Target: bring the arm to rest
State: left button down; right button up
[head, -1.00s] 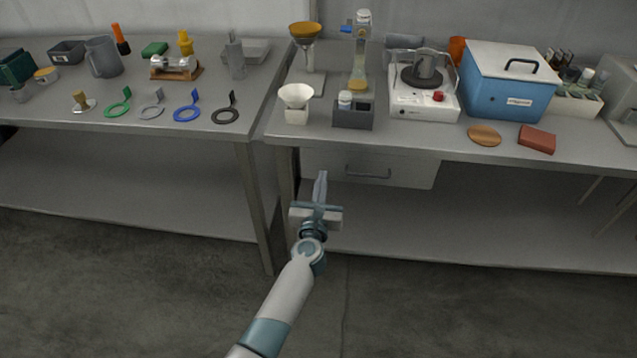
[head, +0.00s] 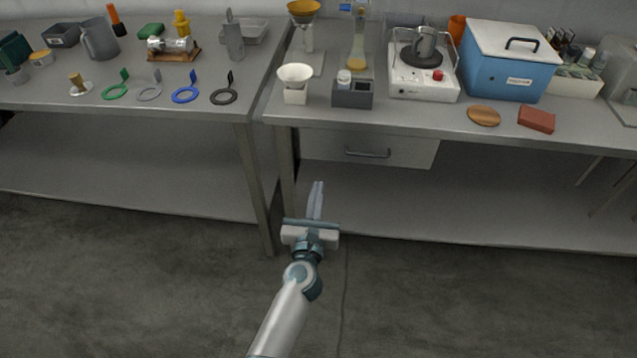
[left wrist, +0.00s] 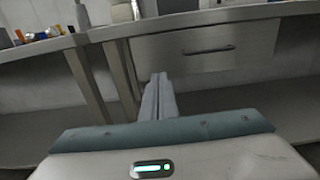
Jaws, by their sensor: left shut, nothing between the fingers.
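My left gripper (head: 316,200) is in front of the benches, below the height of their tops and near the gap between the two. Its fingers are together with nothing between them. In the left wrist view the shut fingers (left wrist: 158,98) point toward the bench with the drawer. The gripper is apart from the benches and every object. My right gripper is in neither view.
The right bench has a drawer with a handle (head: 367,153); on top stand a blue box (head: 510,88), a stirrer plate (head: 415,86) and a grey block (head: 352,97). The left bench holds several ring tools, including a blue ring (head: 185,94). Open floor (head: 150,290) lies in front.

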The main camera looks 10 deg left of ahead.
pick_arm(q)
jog(key=shift+s, duration=0.2)
dwell(0.5)
jog(key=s+f+m+g+h, duration=0.25)
jog(key=s+f+m, duration=0.45)
jog(key=f+m, duration=0.45)
jog(key=s+f+m+g+h, duration=0.1)
jog(key=s+f+m+g, duration=0.2)
jog(key=s+f+m, duration=0.6)
jog(key=s+a+f+m+g+y, duration=0.1)
jog(key=s+a+f+m+g, duration=0.2)
jog(key=s+f+m, duration=0.6)
jog(key=s+a+f+m+g+y, duration=0.1)
jog(key=s+a+f+m+g, duration=0.2)
jog(key=s+a+f+m, duration=0.4)
notch_tip(320, 180, down, 7)
jog(key=shift+s+a+r+m, duration=0.2)
jog(key=shift+s+a+m, duration=0.2)
jog(key=shift+s+m, duration=0.6)
